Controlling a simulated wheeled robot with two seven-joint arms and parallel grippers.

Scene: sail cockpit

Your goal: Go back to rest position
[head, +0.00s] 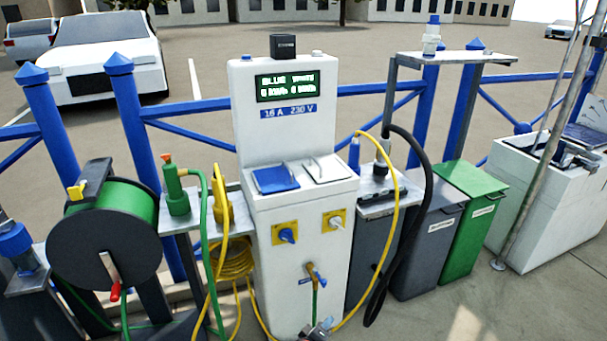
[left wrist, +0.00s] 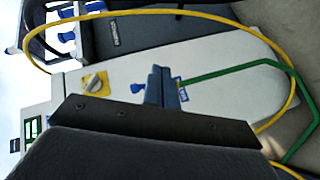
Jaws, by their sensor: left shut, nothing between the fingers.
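My left gripper (head: 322,328) shows only in part at the bottom edge of the head view, in front of the foot of the white service pedestal (head: 298,216). In the left wrist view my left gripper (left wrist: 162,86) is shut and empty, its fingers pointing towards the pedestal front (left wrist: 215,62). The brass tap with a blue handle (head: 316,272) and green hose is just above the gripper in the head view. Whether the fingers touch the pedestal or hose, I cannot tell. My right gripper is in neither view.
A hose reel (head: 105,235) stands at the left. A yellow cable (head: 392,225) loops beside the pedestal on the right, near a black hose (head: 424,190). Grey (head: 428,245) and green (head: 476,215) bins stand further right. Blue railings run behind.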

